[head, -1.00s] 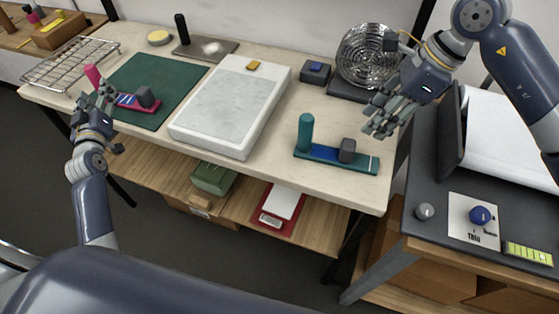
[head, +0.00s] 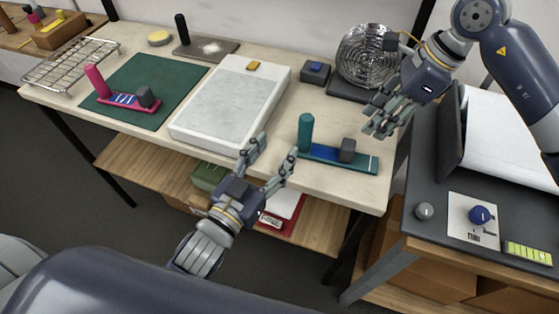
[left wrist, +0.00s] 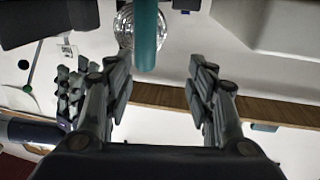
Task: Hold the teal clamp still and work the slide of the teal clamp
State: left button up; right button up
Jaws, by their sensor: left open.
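The teal clamp (head: 325,153) lies near the front right of the workbench. It has an upright teal post (head: 305,132) at its left end and a dark grey slide block (head: 347,149) toward its right end. My left gripper (head: 273,148) is open and empty at the bench's front edge, just left of the clamp. In the left wrist view the post (left wrist: 147,35) shows beyond and between the open fingers (left wrist: 160,75), apart from them. My right gripper (head: 376,119) hovers right of and behind the clamp, its fingers spread and empty, not touching the clamp.
A white slab (head: 225,105) lies left of the clamp. A pink clamp (head: 118,102) rests on a green mat (head: 150,78). A coiled metal spring (head: 368,58) stands behind. A dark side table (head: 440,200) with a knob is at the right.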

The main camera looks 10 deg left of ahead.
aim_at(302, 133)
pick_arm(q)
jog(key=x, duration=0.3)
jog(key=d+x, duration=0.1)
jog(key=x, duration=0.2)
jog(key=d+x, duration=0.1)
jog(key=x, duration=0.3)
jog(key=shift+s+f, duration=0.3)
